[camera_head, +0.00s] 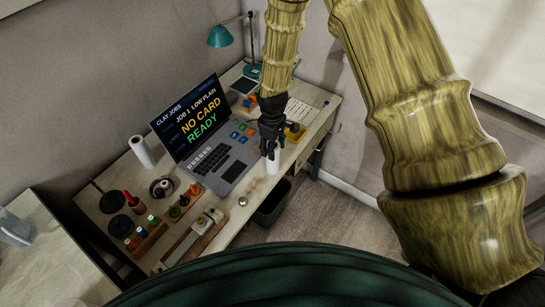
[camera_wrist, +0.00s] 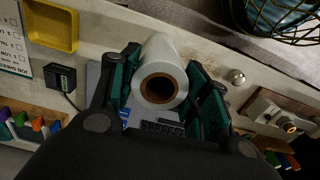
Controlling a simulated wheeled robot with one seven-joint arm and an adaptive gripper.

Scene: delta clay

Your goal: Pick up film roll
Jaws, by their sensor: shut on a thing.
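The film roll (camera_wrist: 160,68) is a white cylinder with a brown hollow core, seen end-on between my fingers in the wrist view. My gripper (camera_wrist: 162,92) is shut on it, with a dark green pad on each side. In the head view my gripper (camera_head: 271,146) points down over the front of the desk, right of the laptop. The white roll (camera_head: 272,166) shows just under its fingers, near the desk's front edge. I cannot tell whether its lower end touches the desk.
An open laptop (camera_head: 205,125) stands left of my gripper. A second white roll (camera_head: 142,150) stands at the back left. A yellow tray (camera_head: 294,132) is close on the right. A dark bin (camera_head: 270,204) stands below the front edge. Bottles and tools crowd the left front.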

